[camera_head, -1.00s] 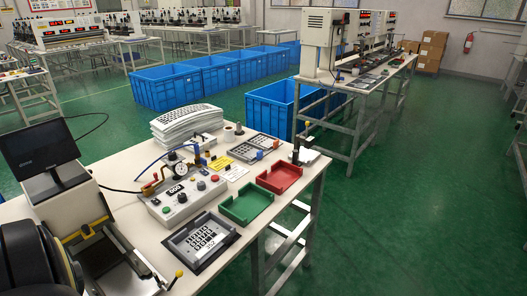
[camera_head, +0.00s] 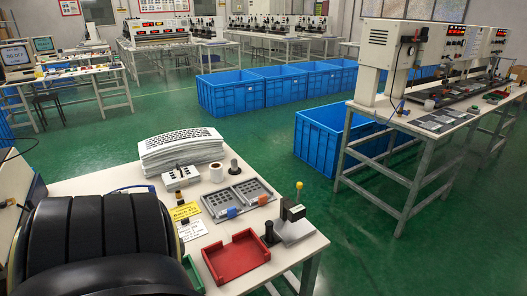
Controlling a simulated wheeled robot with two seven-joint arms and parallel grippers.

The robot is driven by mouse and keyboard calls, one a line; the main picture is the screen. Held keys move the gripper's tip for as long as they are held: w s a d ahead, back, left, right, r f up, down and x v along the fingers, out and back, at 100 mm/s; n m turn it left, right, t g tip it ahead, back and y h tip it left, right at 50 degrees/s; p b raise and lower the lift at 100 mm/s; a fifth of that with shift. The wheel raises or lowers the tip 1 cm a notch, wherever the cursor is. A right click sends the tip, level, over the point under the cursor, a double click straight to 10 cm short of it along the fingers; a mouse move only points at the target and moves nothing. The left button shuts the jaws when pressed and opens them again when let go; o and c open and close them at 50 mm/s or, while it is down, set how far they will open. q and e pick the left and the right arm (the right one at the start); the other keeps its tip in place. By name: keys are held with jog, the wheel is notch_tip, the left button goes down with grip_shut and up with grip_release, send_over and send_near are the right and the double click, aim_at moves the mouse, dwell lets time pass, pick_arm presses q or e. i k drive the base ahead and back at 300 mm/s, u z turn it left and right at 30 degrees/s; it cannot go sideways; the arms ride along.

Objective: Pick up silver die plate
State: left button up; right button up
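Two grey die plates with rows of holes lie side by side on the near white table in the head view. The left plate (camera_head: 216,201) has a blue tab at its front edge, and the right plate (camera_head: 252,188) has an orange tab. I cannot tell which one is the silver plate by colour alone. Neither of my grippers is in view. A large black ridged part of my own arm fills the lower left and hides the table there.
A red tray (camera_head: 235,259) sits in front of the plates, with a green tray (camera_head: 193,272) partly hidden beside it. A stack of white keypad sheets (camera_head: 180,150) stands behind. A yellow-knobbed black fixture (camera_head: 292,210) stands on the right. Blue bins (camera_head: 335,140) stand beyond on green floor.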

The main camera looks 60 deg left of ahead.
aim_at(223, 204)
jog(key=i, duration=1.3)
jog(key=u, duration=3.95)
